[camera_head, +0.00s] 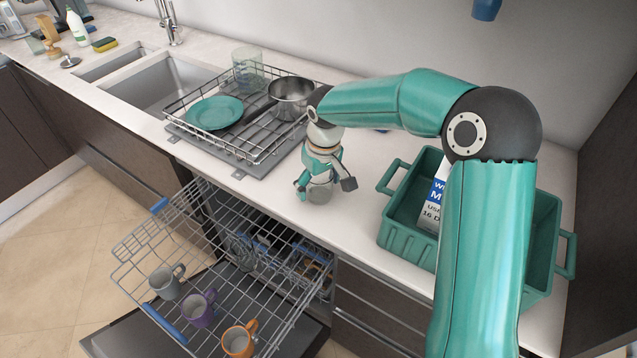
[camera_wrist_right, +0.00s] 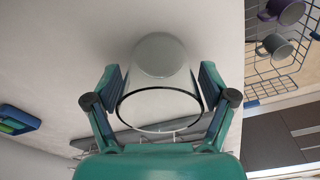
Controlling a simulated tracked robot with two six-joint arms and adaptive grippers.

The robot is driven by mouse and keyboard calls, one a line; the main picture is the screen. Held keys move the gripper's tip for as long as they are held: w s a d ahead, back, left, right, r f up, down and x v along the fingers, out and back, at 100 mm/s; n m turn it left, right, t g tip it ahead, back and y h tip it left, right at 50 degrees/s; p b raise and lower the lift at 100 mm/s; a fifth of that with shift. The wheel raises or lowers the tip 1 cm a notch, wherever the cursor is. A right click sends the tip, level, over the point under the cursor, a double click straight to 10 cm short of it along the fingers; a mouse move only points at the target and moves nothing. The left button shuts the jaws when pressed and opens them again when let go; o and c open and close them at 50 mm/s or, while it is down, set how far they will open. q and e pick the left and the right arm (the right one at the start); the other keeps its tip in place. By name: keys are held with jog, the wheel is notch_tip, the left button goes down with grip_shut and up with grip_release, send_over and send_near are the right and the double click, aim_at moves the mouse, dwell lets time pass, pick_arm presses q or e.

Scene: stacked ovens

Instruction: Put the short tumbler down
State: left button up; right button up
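The short tumbler (camera_head: 320,192) is a clear glass standing upright on the counter, between the drying rack and the green crate. In the right wrist view the tumbler (camera_wrist_right: 160,85) is seen from above, its dark-edged rim toward the camera. My right gripper (camera_head: 325,184) points down over it, one finger on each side. In the right wrist view the fingers of the right gripper (camera_wrist_right: 161,85) are spread, with gaps between the fingertips and the glass. The gripper is open. My left gripper is not in view.
A drying rack (camera_head: 256,154) holds a teal plate (camera_head: 214,112), a steel pot (camera_head: 291,98) and a glass (camera_head: 247,65). A green crate (camera_head: 408,238) with a carton (camera_head: 434,199) stands right. The pulled-out dishwasher rack (camera_head: 190,245) with mugs lies below the counter edge.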

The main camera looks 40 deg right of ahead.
jog(key=shift+r, duration=0.5)
notch_tip(320, 180, up, 11)
jog(key=s, duration=0.1)
jog(key=shift+s, duration=0.25)
jog(key=shift+r, duration=0.1)
